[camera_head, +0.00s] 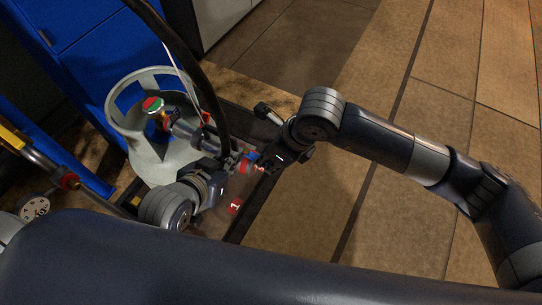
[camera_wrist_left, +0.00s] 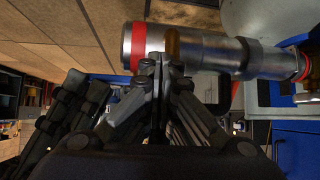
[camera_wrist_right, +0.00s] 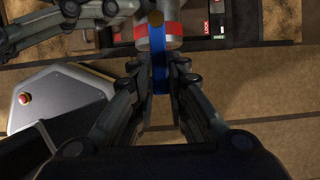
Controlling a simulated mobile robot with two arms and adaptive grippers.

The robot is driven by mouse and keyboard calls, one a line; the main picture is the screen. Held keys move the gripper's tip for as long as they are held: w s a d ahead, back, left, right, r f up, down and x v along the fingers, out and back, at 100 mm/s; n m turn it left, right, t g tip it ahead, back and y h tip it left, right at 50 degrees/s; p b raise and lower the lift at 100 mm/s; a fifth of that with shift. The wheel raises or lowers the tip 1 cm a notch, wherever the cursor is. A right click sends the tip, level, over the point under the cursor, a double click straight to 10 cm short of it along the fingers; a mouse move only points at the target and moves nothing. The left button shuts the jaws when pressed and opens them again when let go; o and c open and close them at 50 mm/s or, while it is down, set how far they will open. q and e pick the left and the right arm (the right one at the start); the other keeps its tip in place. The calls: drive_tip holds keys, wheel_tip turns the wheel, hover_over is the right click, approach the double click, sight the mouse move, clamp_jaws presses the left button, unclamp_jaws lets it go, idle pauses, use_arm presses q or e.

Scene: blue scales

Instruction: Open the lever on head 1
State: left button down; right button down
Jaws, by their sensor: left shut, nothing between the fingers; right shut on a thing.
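The filling head is a silver metal cylinder with a red band; it shows large in the left wrist view (camera_wrist_left: 205,50) and at the top of the right wrist view (camera_wrist_right: 158,30). Its lever is a blue strip (camera_wrist_right: 159,52) running down from the head. My right gripper (camera_wrist_right: 161,68) is shut on the blue lever, with a finger on each side. My left gripper (camera_wrist_left: 161,62) is shut and empty, its tips at the head's body; I cannot tell if they touch. In the head view a red label "1" (camera_head: 235,206) lies below the two grippers.
A light grey gas cylinder (camera_head: 150,160) with a green and red valve knob (camera_head: 153,104) stands behind the left gripper. A black hose (camera_head: 212,95) hangs down to the head. Blue cabinets (camera_head: 85,40) stand at upper left; a gauge (camera_head: 34,207) is at left. Tiled floor (camera_head: 440,90) is free at right.

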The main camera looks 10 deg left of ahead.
drive_tip(key=c, duration=1.6)
unclamp_jaws()
drive_tip(key=shift+o, duration=0.2)
drive_tip(key=v, duration=1.2)
drive_tip(key=shift+s, duration=0.1)
